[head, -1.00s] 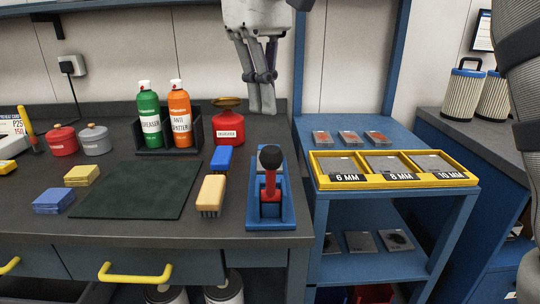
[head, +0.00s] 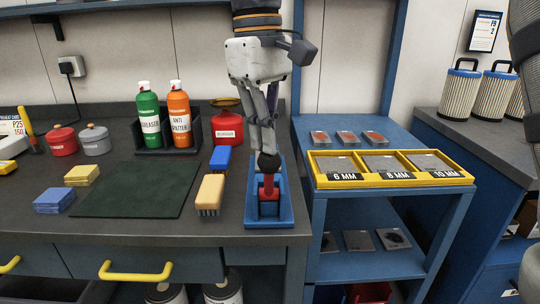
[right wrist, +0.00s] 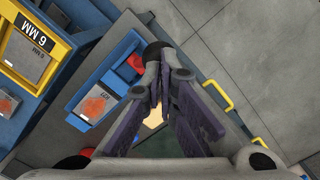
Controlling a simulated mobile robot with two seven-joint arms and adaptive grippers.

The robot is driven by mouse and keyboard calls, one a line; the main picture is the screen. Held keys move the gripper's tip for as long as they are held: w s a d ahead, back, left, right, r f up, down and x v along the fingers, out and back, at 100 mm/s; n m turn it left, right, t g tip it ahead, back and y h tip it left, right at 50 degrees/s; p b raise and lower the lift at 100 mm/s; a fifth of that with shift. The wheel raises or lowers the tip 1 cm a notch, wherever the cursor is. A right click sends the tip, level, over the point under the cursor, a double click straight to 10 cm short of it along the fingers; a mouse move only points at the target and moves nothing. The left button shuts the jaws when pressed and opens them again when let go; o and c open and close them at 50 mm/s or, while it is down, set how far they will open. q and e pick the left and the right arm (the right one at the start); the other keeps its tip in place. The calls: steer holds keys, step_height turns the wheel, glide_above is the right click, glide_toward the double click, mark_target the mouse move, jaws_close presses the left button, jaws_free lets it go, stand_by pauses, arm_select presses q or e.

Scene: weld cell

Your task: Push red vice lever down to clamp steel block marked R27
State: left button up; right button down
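The blue vice (head: 262,224) stands at the bench's right front edge. Its red lever (head: 268,186) stands up with a black ball knob (head: 268,163) on top. My right gripper (head: 264,148) points down with its fingertips at the knob; I cannot tell if they touch. In the right wrist view its fingers (right wrist: 157,95) are together with nothing seen between them, the knob (right wrist: 156,50) just beyond the tips. A grey steel block (right wrist: 97,105) with an orange patch lies in the vice; its marking is too small to read surely. My left gripper is not in view.
A wood-handled brush (head: 210,194) and a blue block (head: 220,158) lie left of the vice. A red can (head: 228,132) stands behind. A blue rack (head: 318,200) with a yellow plate tray (head: 390,181) is at the right. The green mat (head: 130,190) is clear.

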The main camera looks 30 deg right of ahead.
mark_target(267, 156)
step_height(267, 156, down, 4)
steer(key=shift+s+r, duration=0.1)
steer(key=shift+s, duration=0.05)
steer(key=shift+w+d+f, duration=0.25)
steer(key=shift+w+f, duration=0.15)
steer(key=shift+f, duration=0.2)
steer(key=shift+w+d+f, duration=0.2)
steer(key=shift+w+f, duration=0.15)
steer(key=shift+f, duration=0.2)
steer(key=shift+w+d, duration=0.1)
steer(key=shift+w, duration=0.2)
steer(key=shift+s+a+r, duration=0.3)
steer(key=shift+s+r, duration=0.2)
steer(key=shift+s, duration=0.1)
steer(key=shift+w, duration=0.15)
steer(key=w, duration=0.2)
steer(key=shift+w+a+r, duration=0.35)
steer(key=shift+w, duration=0.05)
steer(key=shift+w+r, duration=0.1)
steer(key=shift+r, duration=0.25)
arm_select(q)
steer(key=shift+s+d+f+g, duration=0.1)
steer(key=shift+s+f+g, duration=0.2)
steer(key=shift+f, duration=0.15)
arm_select(e)
step_height(267, 156, up, 12)
steer(key=w, duration=0.1)
steer(key=shift+a+f, duration=0.15)
steer(key=shift+f, duration=0.05)
